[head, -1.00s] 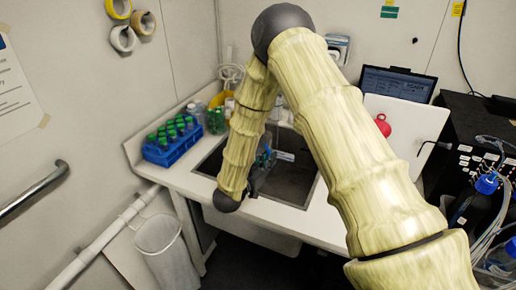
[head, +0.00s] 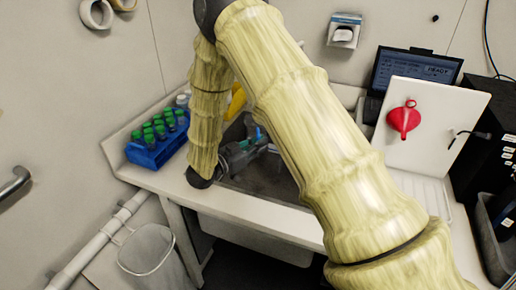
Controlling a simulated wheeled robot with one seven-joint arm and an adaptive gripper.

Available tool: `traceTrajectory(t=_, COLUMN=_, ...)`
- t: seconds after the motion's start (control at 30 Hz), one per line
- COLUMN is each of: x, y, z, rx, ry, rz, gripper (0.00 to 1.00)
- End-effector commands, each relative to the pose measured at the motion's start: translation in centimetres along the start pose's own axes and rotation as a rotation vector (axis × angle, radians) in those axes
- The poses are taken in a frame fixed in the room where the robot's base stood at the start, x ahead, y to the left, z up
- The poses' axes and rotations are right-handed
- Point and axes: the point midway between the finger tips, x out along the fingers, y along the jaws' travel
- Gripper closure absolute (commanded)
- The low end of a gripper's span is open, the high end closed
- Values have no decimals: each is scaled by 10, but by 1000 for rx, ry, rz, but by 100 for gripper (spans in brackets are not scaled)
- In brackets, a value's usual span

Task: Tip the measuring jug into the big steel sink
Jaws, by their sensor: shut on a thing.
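The big steel sink (head: 270,183) is a dark grey basin set into the white counter, partly covered by my arm. My gripper (head: 258,147) is over the left part of the sink, lying nearly level and pointing right. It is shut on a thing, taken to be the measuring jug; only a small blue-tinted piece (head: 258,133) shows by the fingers. The rest is hidden behind my gripper and arm, so its tilt and any contents cannot be told.
A blue rack (head: 157,150) of green-capped bottles stands on the counter left of the sink. A white board (head: 440,105) with a red funnel (head: 404,119) and a laptop (head: 415,70) are at the right. A bin (head: 147,249) stands below the counter's left end.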

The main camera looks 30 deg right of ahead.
Motion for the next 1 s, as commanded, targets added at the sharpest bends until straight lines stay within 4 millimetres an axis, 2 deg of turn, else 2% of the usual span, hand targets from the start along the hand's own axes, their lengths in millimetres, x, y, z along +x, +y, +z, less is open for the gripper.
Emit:
traceTrajectory(t=0.27, x=12, y=11, z=11, rx=45, ry=-25, rz=17, gripper=100)
traceTrajectory(t=1.0, x=20, y=28, z=60, rx=430, ry=-226, rz=16, gripper=100)
